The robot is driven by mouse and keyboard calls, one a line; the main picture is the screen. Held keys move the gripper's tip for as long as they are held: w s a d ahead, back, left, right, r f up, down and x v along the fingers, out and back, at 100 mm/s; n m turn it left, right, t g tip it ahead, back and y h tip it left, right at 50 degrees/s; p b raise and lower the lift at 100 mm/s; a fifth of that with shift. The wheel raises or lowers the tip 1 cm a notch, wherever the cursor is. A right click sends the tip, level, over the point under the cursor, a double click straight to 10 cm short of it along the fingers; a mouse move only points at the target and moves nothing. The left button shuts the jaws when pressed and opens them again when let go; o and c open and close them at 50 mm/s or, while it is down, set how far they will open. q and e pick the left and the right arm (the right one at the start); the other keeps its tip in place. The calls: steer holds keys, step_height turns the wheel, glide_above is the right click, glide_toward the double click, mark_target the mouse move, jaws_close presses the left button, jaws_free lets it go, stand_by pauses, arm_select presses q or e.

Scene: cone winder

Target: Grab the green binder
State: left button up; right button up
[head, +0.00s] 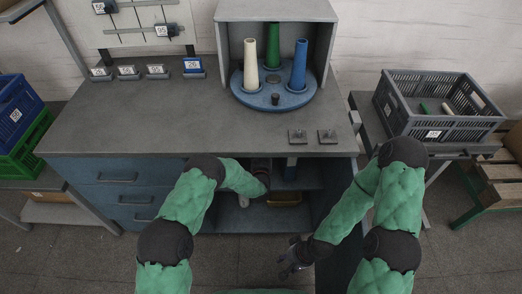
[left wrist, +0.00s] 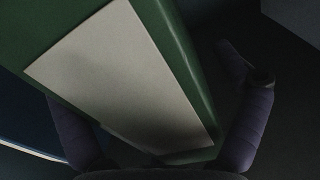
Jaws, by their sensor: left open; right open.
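The green binder (left wrist: 182,42) fills much of the left wrist view, tilted in the picture, with a large pale label (left wrist: 120,80) on its spine. My left gripper (head: 262,172) reaches into the open compartment under the worktop. It is open, with one dark finger to each side of the binder's lower part in the left wrist view; I cannot tell whether they touch it. In the head view I cannot make out the green binder, as my left arm and the worktop cover that spot. My right gripper (head: 293,258) is open and empty in front of the cabinet.
A blue binder (head: 290,168) stands in the compartment, right of my left gripper. A brown box (head: 284,199) lies lower down. The worktop (head: 190,115) above bears a round stand with cones. A grey crate (head: 433,133) stands at right.

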arm_select(q)
steer(key=c, duration=1.6)
steer(key=shift+r, duration=0.1)
steer(key=shift+c, duration=0.3)
steer(key=shift+r, duration=0.15)
